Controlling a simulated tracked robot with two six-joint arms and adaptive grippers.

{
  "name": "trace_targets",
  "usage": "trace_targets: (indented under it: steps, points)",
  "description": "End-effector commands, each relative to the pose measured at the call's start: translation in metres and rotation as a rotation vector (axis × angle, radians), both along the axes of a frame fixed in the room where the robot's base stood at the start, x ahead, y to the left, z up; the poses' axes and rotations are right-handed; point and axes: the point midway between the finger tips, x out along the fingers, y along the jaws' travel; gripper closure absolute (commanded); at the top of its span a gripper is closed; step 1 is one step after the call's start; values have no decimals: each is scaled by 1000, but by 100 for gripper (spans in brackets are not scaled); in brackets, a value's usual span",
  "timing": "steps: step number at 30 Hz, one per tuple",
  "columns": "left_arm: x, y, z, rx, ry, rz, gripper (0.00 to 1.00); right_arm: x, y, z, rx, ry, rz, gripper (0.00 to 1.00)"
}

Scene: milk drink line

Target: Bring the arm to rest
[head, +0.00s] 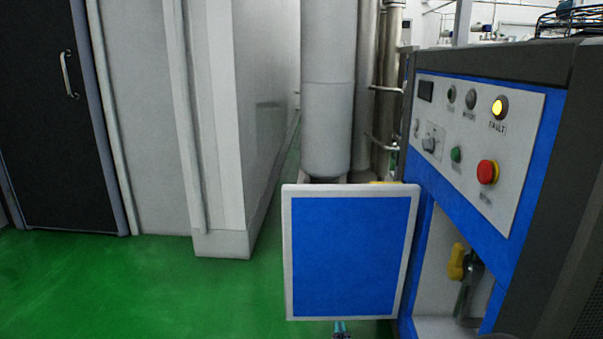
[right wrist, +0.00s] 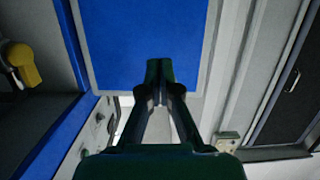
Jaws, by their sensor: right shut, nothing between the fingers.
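My right gripper (right wrist: 160,75) is shut and empty in the right wrist view, its fingertips in front of the blue panel door (right wrist: 140,35). In the head view only a small tip of the right gripper (head: 341,330) shows, at the bottom edge just below the open blue door with its white rim (head: 350,255). I cannot tell whether the fingers touch the door. My left gripper is not in view.
The machine cabinet (head: 480,140) on the right has a lit yellow fault lamp (head: 499,107) and a red button (head: 487,172). A yellow-handled valve (head: 457,262) sits in its open compartment. Pipes (head: 328,100) stand behind the door. Green floor (head: 150,285) is free at left.

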Motion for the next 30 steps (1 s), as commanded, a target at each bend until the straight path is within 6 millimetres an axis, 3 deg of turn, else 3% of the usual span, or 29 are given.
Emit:
trace_targets:
  steps: [1, 4, 7, 9, 12, 15, 21, 24, 30]
  points:
    - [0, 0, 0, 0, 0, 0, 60, -6, -19, -26, -3, 62, -15, 100]
    - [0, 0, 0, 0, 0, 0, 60, -30, -52, -82, 13, 212, -24, 100]
    - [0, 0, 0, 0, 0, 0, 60, -71, -75, -143, 66, 406, -18, 100]
    - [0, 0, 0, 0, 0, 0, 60, -109, -83, -181, 120, 549, -7, 100]
    - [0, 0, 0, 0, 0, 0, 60, -165, -82, -220, 207, 744, 15, 100]
    - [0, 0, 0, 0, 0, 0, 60, -216, -71, -241, 284, 911, 43, 100]
    - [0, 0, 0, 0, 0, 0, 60, -300, -41, -252, 395, 1194, 108, 100]
    - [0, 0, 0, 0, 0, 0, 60, -332, -33, -251, 463, 1332, 86, 100]
    - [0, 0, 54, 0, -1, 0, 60, -328, -34, -198, 464, 1315, 79, 100]
